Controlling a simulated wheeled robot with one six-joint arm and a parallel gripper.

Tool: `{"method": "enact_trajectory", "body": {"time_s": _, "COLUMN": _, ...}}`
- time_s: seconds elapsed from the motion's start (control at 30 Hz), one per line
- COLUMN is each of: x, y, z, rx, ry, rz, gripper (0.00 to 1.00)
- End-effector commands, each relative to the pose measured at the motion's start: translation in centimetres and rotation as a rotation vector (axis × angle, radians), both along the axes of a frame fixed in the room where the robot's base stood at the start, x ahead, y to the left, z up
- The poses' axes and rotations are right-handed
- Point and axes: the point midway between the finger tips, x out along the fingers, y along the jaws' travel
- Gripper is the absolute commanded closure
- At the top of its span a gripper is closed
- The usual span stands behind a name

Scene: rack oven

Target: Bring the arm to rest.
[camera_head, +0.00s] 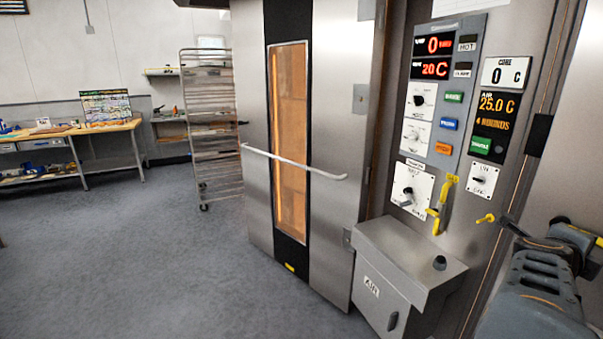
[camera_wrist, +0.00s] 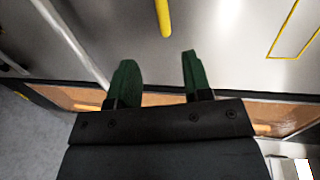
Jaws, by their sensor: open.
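My gripper (camera_wrist: 157,62) shows in the wrist view with two dark green fingers spread apart. Nothing is between them. Behind the fingers are bare steel, a yellow bar (camera_wrist: 162,18) and an orange-lit glass strip. I cannot tell how far the fingers are from these surfaces. In the head view my grey arm is at the lower right, beside the oven's control side; I cannot make out the fingers there.
The rack oven's steel door (camera_head: 335,110) looks closed, with a protruding bar handle (camera_head: 295,163). A control panel (camera_head: 440,90) and a steel box (camera_head: 410,270) stand right of it. A wheeled rack (camera_head: 208,125) and a workbench (camera_head: 70,131) are left. Floor at left is clear.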

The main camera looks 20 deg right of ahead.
Motion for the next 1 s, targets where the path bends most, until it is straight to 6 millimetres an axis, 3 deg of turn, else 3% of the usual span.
{"method": "enact_trajectory", "body": {"time_s": 0.07, "x": 1.4, "y": 0.4, "z": -0.6, "rx": 0.004, "ry": 0.067, "rz": 0.1, "gripper": 0.55}}
{"method": "enact_trajectory", "body": {"time_s": 0.17, "x": 4.3, "y": 2.3, "z": -3.2, "rx": 0.027, "ry": 0.259, "rz": 0.337, "gripper": 0.55}}
{"method": "enact_trajectory", "body": {"time_s": 0.27, "x": 8.8, "y": 7.6, "z": -6.6, "rx": 0.045, "ry": 0.501, "rz": 0.681, "gripper": 0.55}}
{"method": "enact_trajectory", "body": {"time_s": 0.3, "x": 10.4, "y": 10.2, "z": -8.1, "rx": 0.05, "ry": 0.595, "rz": 0.816, "gripper": 0.55}}
{"method": "enact_trajectory", "body": {"time_s": 0.43, "x": 13.1, "y": 19.4, "z": -12.7, "rx": 0.048, "ry": 0.904, "rz": 1.244, "gripper": 0.55}}
{"method": "enact_trajectory", "body": {"time_s": 0.53, "x": 12.8, "y": 26.7, "z": -16.0, "rx": 0.016, "ry": 1.173, "rz": 1.563, "gripper": 0.55}}
{"method": "enact_trajectory", "body": {"time_s": 0.63, "x": 11.1, "y": 32.3, "z": -18.2, "rx": -0.052, "ry": 1.433, "rz": 1.814, "gripper": 0.55}}
{"method": "enact_trajectory", "body": {"time_s": 0.8, "x": 9.2, "y": 37.7, "z": -19.5, "rx": -0.236, "ry": 1.698, "rz": 2.025, "gripper": 0.55}}
{"method": "enact_trajectory", "body": {"time_s": 1.0, "x": 9.3, "y": 41.7, "z": -19.2, "rx": -0.429, "ry": 1.739, "rz": 2.126, "gripper": 0.55}}
